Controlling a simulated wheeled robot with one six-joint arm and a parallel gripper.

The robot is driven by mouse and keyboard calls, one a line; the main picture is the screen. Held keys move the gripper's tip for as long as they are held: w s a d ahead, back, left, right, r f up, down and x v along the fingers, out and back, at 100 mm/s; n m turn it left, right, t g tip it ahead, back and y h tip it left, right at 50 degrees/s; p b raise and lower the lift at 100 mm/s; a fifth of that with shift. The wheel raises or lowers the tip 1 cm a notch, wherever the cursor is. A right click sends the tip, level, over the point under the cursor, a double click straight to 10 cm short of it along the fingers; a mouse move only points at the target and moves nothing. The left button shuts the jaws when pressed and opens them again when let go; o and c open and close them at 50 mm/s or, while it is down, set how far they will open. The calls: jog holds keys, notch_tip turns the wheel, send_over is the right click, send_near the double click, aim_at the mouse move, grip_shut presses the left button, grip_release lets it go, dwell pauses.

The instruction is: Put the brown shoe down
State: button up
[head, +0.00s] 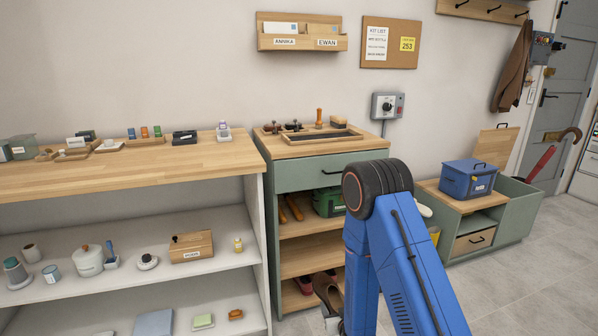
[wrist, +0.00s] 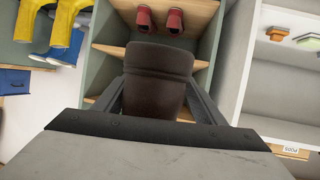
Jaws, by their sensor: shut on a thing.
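The brown shoe (wrist: 158,75) is held between the two fingers of my gripper (wrist: 158,98) in the wrist view. Its dark upper fills the space between them, and it hangs in front of the green cabinet's shelves. In the head view the brown shoe (head: 328,292) shows low beside the cabinet front, partly hidden by my blue arm. A pair of red shoes (wrist: 174,21) sits on a wooden shelf of the cabinet; they also show in the head view (head: 304,285). Whether the brown shoe touches a shelf cannot be told.
The green cabinet (head: 265,210) has wooden shelves; its middle shelf (head: 306,262) looks bare where visible. The white shelf unit (head: 258,245) stands close on the left. A low bench (head: 510,222) is at right.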

jog(key=d+f+h, duration=0.1)
jog(key=d+f, duration=0.2)
jog(key=d, duration=0.4)
jog(key=d+f+m, duration=0.1)
jog(key=d+f, duration=0.2)
jog(key=d, duration=0.5)
jog(key=shift+d+f+m+h, duration=0.2)
jog(key=shift+f+m+h, duration=0.1)
jog(key=shift+f+h, duration=0.1)
